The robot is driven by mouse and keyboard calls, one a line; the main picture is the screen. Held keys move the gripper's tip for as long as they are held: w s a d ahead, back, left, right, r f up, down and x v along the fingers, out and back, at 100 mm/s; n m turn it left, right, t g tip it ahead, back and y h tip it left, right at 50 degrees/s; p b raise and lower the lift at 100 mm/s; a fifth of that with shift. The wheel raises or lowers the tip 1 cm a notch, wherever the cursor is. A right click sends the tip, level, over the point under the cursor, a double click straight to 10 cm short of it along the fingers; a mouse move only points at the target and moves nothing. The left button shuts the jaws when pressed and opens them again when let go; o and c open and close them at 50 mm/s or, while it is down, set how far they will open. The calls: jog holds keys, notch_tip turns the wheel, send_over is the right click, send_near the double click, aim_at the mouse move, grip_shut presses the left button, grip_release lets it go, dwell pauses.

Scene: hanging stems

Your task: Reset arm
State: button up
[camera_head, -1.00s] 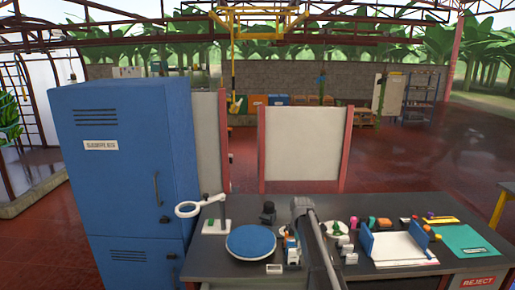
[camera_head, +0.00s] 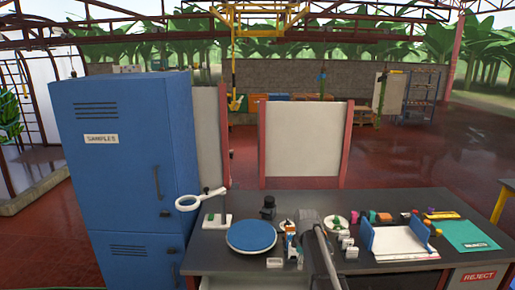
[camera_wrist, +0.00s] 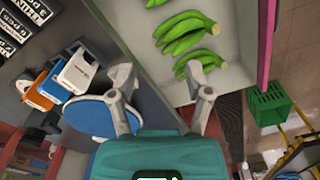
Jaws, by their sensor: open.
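My gripper (camera_wrist: 157,76) shows in the wrist view with its two grey fingers spread wide apart and nothing between them. It is open and empty. A bunch of green bananas (camera_wrist: 187,32) lies on a pale surface (camera_wrist: 235,75) beyond the fingers, apart from them. The round blue plate (camera_wrist: 92,116) shows behind the left finger. In the head view, part of my arm rises as a grey tube at the front of the dark bench (camera_head: 385,205); my gripper cannot be made out there.
A tall blue cabinet (camera_head: 125,150) stands left of the bench. The blue plate (camera_head: 251,236), a white ring magnifier (camera_head: 200,199), blue bookend-like panels with papers (camera_head: 405,241) and a green mat (camera_head: 468,235) crowd the bench. A green crate (camera_wrist: 270,105) stands at right in the wrist view.

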jog(key=s+f+m+b, duration=0.3)
jog(key=s+m, duration=0.3)
jog(key=s, duration=0.4)
jog(key=s+f+m+b, duration=0.3)
jog(key=s+m, duration=0.4)
jog(key=s, duration=0.4)
jog(key=shift+s+d+f+b, duration=0.2)
jog(key=shift+d+f+b, duration=0.15)
jog(key=shift+f, duration=0.3)
